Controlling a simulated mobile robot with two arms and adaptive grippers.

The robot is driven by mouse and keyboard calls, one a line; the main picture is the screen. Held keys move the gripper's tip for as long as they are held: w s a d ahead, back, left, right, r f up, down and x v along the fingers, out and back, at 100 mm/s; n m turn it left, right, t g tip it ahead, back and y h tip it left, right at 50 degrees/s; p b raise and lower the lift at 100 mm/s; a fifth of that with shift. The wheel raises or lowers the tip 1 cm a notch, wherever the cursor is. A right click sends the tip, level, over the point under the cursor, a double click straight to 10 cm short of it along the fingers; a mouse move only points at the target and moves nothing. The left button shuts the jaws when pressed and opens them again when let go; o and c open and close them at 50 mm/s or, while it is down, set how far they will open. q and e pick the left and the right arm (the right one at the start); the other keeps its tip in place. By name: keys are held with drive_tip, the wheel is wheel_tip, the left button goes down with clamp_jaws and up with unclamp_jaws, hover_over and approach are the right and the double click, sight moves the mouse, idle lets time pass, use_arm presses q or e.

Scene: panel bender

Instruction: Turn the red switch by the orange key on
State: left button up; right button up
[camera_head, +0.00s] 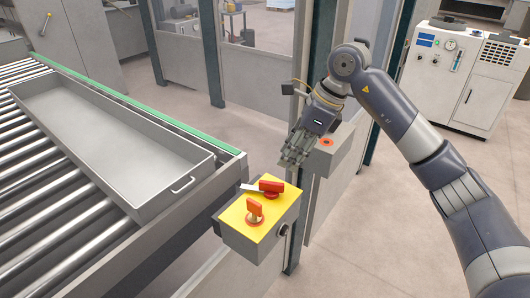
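A grey box with a yellow top (236,220) stands beside the conveyor's end, near the middle of the camera_head view. On the yellow top are a red switch (271,187) with a bar-shaped handle and, in front of it, an orange key (255,209) standing upright. A pale flat piece (250,188) lies left of the red switch. My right gripper (291,158) hangs above and behind the box, its fingers pointing down. It is apart from the red switch, and the finger gap is not clear. My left gripper is not in view.
A roller conveyor (30,150) on the left carries a long grey tray (100,130) with a handle. A grey box with an orange-red button (326,142) is mounted right of my gripper. Dark posts (210,50) stand behind. Floor on the right is open.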

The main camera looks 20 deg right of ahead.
sight(274, 183)
drive_tip(key=a+f, duration=0.1)
drive_tip(key=a+f+p, duration=0.1)
drive_tip(key=f, duration=0.1)
drive_tip(key=shift+s+p, duration=0.15)
drive_tip(key=shift+p, duration=0.15)
drive_tip(key=x, duration=0.2)
drive_tip(key=p+x, duration=0.2)
drive_tip(key=x, duration=0.1)
drive_tip(key=shift+w+d+f, duration=0.1)
drive_tip(key=shift+w+f, duration=0.25)
drive_tip(key=shift+f, duration=0.55)
clamp_jaws()
